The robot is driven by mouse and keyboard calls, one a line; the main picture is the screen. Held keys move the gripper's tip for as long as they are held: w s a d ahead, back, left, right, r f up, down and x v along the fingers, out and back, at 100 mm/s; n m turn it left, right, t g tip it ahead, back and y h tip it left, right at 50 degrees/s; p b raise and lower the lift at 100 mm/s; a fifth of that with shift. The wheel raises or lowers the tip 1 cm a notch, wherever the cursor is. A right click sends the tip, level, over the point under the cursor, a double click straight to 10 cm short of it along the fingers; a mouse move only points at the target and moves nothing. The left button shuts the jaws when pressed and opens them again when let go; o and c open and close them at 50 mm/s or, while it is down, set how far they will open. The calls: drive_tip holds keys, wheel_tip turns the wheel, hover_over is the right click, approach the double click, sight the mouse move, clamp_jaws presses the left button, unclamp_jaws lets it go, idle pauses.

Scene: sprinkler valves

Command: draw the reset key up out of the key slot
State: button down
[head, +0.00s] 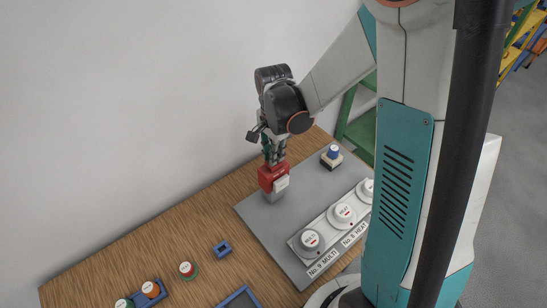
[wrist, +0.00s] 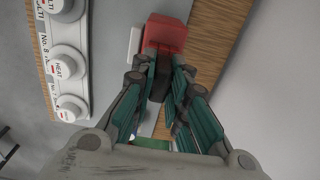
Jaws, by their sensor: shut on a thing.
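The red key (head: 271,176) stands at the left part of the grey panel, with a white tag (head: 282,183) on its side. A light grey block (head: 275,197) sits directly under the red part; I take it for the key slot, but cannot tell how deep the key sits. My gripper (head: 273,161) comes down from above and is shut on the upper part of the key. In the wrist view the key (wrist: 166,33) lies ahead of the fingers (wrist: 165,85), its darker part between them, and the tag (wrist: 134,45) shows beside it. The slot's opening is hidden.
A strip of white round knobs (head: 343,213) runs along the panel's front. A blue knob (head: 333,152) on a small base stands behind. A wall rises behind.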

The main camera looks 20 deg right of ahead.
drive_tip(key=shift+r+p, duration=0.5)
drive_tip(key=shift+r, duration=0.4)
drive_tip(key=shift+r+p, duration=1.8)
drive_tip(key=shift+r, duration=1)
drive_tip(key=shift+s, duration=0.1)
